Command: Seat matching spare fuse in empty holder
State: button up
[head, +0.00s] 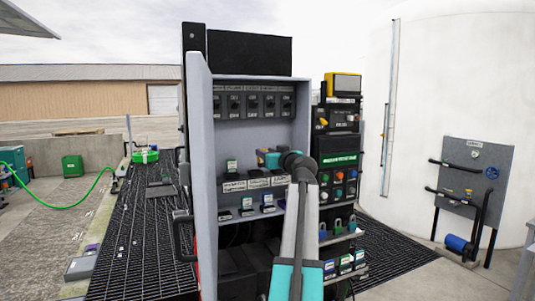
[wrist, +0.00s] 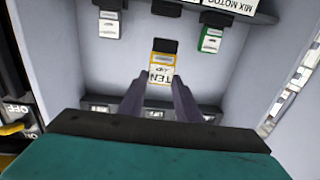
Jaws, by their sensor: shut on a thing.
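The yellow fuse (wrist: 158,72) has a dark top and a white label reading "TEN". It is between the fingertips of my gripper (wrist: 161,83), which is shut on it. In the wrist view, which is upside down, a dark holder (wrist: 167,8) with no fuse visible lies beyond it. A green fuse (wrist: 211,40) and a pale fuse (wrist: 109,27) sit in holders on either side. The held fuse looks apart from the holder row. In the head view my gripper (head: 265,158) is inside the cabinet, above the labelled shelf (head: 247,184); the green fuse (head: 231,166) shows to its left.
The grey cabinet (head: 216,130) has its door (head: 203,180) open at the left and side walls close around my gripper. Several breakers (head: 254,103) line its upper part. A lower shelf holds several small fuses (head: 246,204). Coloured buttons and padlocks (head: 338,222) stand at the right.

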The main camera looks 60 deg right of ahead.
jog(key=shift+p+x, duration=1.85)
jog(key=shift+x, duration=2.25)
jog(key=shift+s+d+f+b, duration=0.1)
jog(key=shift+d+f+b, duration=0.05)
jog(key=shift+f+b, duration=1.1)
jog(key=shift+s+d+f+b, duration=0.1)
jog(key=shift+f+b, duration=0.8)
jog(key=shift+b, duration=0.55)
jog(key=shift+f, duration=0.1)
jog(key=o, duration=1.1)
jog(key=shift+a, duration=0.1)
jog(key=b+v, duration=0.5)
jog(key=v, duration=0.8)
jog(key=shift+s+a, duration=0.2)
jog(key=shift+s, duration=0.05)
